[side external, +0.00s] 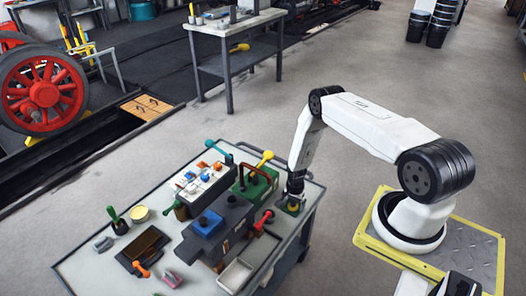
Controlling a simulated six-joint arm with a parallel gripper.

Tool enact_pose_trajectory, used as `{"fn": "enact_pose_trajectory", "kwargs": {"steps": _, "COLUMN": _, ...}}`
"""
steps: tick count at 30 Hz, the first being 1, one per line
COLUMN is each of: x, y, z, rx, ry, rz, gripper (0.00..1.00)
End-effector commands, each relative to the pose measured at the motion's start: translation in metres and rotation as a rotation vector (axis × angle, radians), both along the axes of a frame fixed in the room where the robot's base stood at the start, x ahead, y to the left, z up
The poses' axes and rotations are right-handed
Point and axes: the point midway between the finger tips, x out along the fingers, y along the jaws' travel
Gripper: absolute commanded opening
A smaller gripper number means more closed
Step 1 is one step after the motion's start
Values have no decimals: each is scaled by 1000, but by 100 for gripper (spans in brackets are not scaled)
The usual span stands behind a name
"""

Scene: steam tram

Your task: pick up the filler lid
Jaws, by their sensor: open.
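My gripper (293,198) points down at the right end of the workbench top (78,264), low over a small green and yellow piece. Its fingers are small and dark here, open, and I see nothing held between them. I cannot tell for certain which piece is the filler lid. A blue square cap (207,223) sits on top of a dark block in the middle of the bench, to the left of my gripper and apart from it.
A green box (254,185) with a yellow-knobbed lever stands just left of my gripper. A red-handled part (264,220) and an empty grey tray (236,274) are nearer the front. A pale panel with coloured parts (205,180) and a dark tray (143,245) lie further left.

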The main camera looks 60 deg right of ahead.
Motion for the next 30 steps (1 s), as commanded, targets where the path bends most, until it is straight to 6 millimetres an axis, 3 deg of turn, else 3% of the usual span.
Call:
{"fn": "enact_pose_trajectory", "kwargs": {"steps": 11, "x": 0, "y": 0, "z": 0, "rx": 0, "ry": 0, "rz": 0, "gripper": 100}}
{"fn": "enact_pose_trajectory", "kwargs": {"steps": 14, "x": 0, "y": 0, "z": 0, "rx": 0, "ry": 0, "rz": 0, "gripper": 75}}
{"fn": "enact_pose_trajectory", "kwargs": {"steps": 21, "x": 0, "y": 0, "z": 0, "rx": 0, "ry": 0, "rz": 0, "gripper": 1}}
{"fn": "enact_pose_trajectory", "kwargs": {"steps": 30, "x": 0, "y": 0, "z": 2, "rx": 0, "ry": 0, "rz": 0, "gripper": 1}}
